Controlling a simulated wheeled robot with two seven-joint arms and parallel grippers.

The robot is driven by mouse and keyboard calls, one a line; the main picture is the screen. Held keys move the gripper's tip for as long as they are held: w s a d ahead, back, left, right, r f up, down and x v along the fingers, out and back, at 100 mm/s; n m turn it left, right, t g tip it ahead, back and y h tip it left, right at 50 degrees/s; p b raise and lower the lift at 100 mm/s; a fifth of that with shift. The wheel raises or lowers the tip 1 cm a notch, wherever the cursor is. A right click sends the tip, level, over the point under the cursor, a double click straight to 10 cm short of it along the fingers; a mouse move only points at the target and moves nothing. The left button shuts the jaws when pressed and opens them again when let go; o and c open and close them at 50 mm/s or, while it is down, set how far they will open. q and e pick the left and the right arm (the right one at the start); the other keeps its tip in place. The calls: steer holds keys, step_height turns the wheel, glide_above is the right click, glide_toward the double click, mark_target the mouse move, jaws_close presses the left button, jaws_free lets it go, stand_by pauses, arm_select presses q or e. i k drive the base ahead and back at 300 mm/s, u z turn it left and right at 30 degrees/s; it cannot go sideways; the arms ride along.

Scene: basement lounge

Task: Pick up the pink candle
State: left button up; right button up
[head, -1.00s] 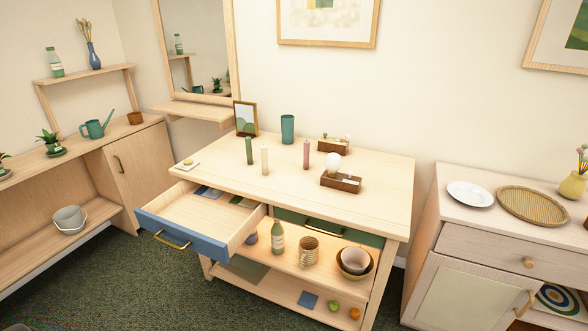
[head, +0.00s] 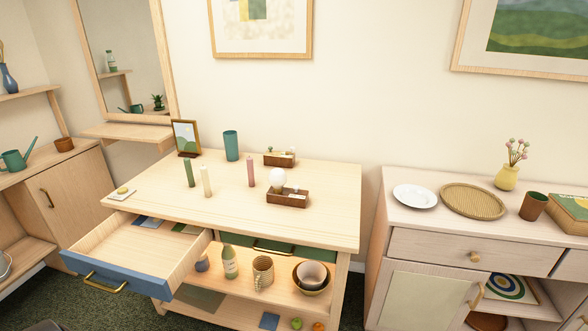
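The pink candle (head: 251,171) stands upright on the wooden table top (head: 320,215), near its middle. A cream candle (head: 206,181) and a green candle (head: 189,172) stand to its left. A small brown tray (head: 288,198) with a white ball (head: 277,179) is close to its right. Neither of my grippers shows in the head view.
The table's blue-fronted drawer (head: 118,281) is pulled out at the front left. A teal cup (head: 231,145), a picture frame (head: 186,138) and a wooden box (head: 279,159) stand behind the candles. A sideboard (head: 420,245) stands to the right. The table's front right is clear.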

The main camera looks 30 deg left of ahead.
mark_target(249, 160)
steer(key=z, duration=0.35)
steer(key=i, duration=0.8)
steer(key=u, duration=0.6)
steer(key=i, duration=0.5)
steer(key=u, duration=0.45)
